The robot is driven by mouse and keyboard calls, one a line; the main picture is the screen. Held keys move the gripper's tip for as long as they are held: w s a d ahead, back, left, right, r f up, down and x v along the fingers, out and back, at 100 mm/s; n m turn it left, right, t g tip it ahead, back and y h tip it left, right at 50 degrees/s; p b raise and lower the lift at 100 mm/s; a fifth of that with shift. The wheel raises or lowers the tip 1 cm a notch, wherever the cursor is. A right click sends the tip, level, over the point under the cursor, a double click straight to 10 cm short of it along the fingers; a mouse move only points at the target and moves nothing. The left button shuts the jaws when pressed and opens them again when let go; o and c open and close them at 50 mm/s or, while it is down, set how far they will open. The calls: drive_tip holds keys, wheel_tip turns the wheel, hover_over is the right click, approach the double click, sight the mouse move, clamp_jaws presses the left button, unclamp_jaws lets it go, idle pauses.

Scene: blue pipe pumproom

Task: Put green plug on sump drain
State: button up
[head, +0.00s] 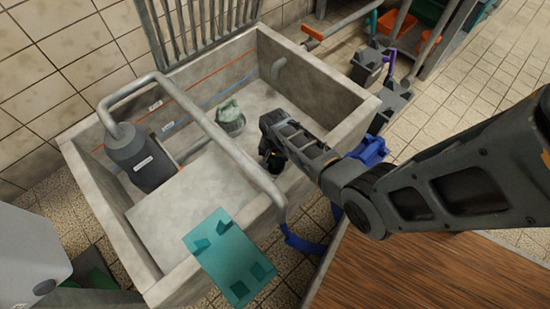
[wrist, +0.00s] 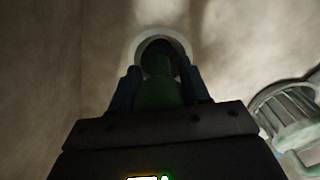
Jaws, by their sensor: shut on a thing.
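My gripper (head: 272,161) reaches down into the concrete sump basin (head: 350,98), near its right wall. In the wrist view my gripper (wrist: 159,76) is shut on the green plug (wrist: 158,94), which sits dark and shaded between the two fingers. The sump drain (wrist: 138,48), a pale ring around a dark hole, lies just beyond the plug's tip, roughly in line with it. I cannot tell whether the plug touches the drain. In the head view the arm and gripper hide the plug and drain.
A pale green strainer basket (head: 230,117) stands on the basin floor, and also shows right of my gripper in the wrist view (wrist: 290,112). A grey pump (head: 140,157) with a bent pipe (head: 222,140) crosses the basin. A teal plate (head: 229,258) lies at the near rim.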

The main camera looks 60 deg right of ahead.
drive_tip(key=o, duration=1.2)
drive_tip(key=shift+c, duration=0.2)
drive_tip(key=shift+r+p, duration=2.4)
drive_tip(key=shift+r, duration=1.55)
wheel_tip(320, 180, up, 22)
drive_tip(key=p, duration=2.2)
